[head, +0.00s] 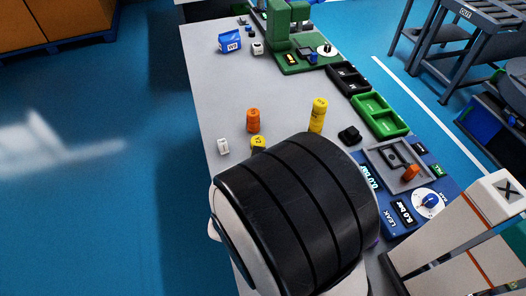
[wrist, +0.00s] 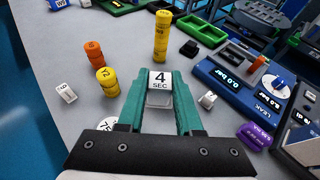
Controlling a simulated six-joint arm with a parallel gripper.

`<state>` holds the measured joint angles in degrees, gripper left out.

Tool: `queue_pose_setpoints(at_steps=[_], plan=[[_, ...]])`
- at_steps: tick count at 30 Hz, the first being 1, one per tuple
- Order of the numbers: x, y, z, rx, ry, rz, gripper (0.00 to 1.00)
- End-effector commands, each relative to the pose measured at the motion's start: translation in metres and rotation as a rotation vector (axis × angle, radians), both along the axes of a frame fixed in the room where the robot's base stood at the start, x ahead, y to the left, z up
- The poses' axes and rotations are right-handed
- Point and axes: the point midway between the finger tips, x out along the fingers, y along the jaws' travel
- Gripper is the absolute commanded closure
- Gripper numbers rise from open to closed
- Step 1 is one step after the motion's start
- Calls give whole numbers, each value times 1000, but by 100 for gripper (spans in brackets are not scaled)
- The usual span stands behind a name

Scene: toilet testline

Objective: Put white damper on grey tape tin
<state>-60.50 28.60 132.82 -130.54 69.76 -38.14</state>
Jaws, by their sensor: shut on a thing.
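My gripper (wrist: 160,90) has green fingers and is shut on a white damper (wrist: 160,80), a small block marked "4 SEC". The damper sits between the fingertips in the wrist view. A pale round tin (wrist: 107,124) with dark print shows at the left of the gripper's base, partly hidden by it. I cannot tell whether it is the grey tape tin; no other grey tin is clear. In the head view my dark arm hides the gripper, the held damper and the table under them.
Orange (head: 253,121) and tall yellow (head: 318,115) stacks stand beyond my arm, with a low yellow one (head: 258,142). Loose white blocks (wrist: 65,92) (wrist: 207,99) lie either side. A blue leak panel (wrist: 245,80) and green tray (head: 376,113) line the right.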

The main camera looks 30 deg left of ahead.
Motion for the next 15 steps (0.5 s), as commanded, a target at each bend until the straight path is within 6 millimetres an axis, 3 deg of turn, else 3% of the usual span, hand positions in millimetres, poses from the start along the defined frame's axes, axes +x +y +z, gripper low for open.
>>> queue_pose_setpoints(at_steps=[3, 6, 11, 15], plan=[[-10, 38, -25, -1, 1, 2, 100], [-17, 63, -40, -1, 0, -1, 100], [-21, 81, -55, -1, 1, -5, 100], [-21, 81, -84, -4, 1, -6, 100]])
